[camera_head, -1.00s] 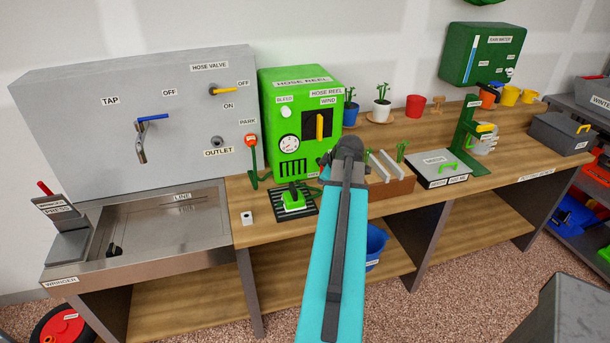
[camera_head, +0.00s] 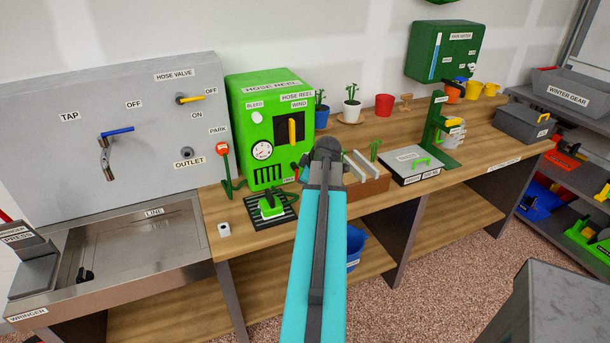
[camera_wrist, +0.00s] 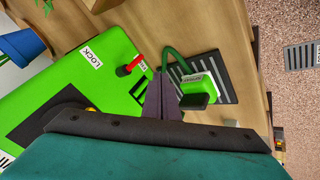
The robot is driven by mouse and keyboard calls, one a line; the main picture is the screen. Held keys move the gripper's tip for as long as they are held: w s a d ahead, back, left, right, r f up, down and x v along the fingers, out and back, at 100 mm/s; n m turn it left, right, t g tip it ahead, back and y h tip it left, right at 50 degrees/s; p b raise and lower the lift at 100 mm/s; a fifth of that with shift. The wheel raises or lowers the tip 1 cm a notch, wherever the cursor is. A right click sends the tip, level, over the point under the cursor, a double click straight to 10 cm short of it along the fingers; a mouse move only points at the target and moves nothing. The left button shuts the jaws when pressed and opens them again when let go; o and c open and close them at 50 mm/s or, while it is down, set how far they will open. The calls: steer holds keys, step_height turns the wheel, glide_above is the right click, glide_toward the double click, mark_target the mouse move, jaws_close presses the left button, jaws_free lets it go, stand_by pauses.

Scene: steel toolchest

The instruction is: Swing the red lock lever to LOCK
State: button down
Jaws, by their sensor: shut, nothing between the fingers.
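A LOCK label (camera_wrist: 90,57) is on that face, apart from the lever; the lever's tip is beside another small, mostly hidden label. In the head view the lever (camera_head: 294,168) is a small red bit at the lower right of the hose reel box (camera_head: 245,110). My gripper (camera_wrist: 163,82) is shut and empty, its fingertips close to the lever; contact cannot be told. In the head view my arm largely hides the gripper.
A green nozzle (camera_head: 271,206) with a hose rests on a black grate (camera_head: 265,217) in front of the box. A blue pot (camera_head: 321,115) and a wooden planter (camera_head: 367,184) are near the box.

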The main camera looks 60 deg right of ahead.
steer(key=p+x, duration=0.2)
steer(key=x, duration=0.6)
steer(key=shift+w+d+f+p, duration=0.15)
steer(key=shift+w+p, duration=0.1)
steer(key=shift+p, duration=0.1)
steer(key=shift+w+d+p, duration=0.3)
steer(key=shift+d+p, duration=0.15)
steer(key=shift+d, duration=0.4)
steer(key=shift+w+d+p, duration=0.3)
steer(key=shift+d+p, duration=0.15)
steer(key=shift+d, duration=0.45)
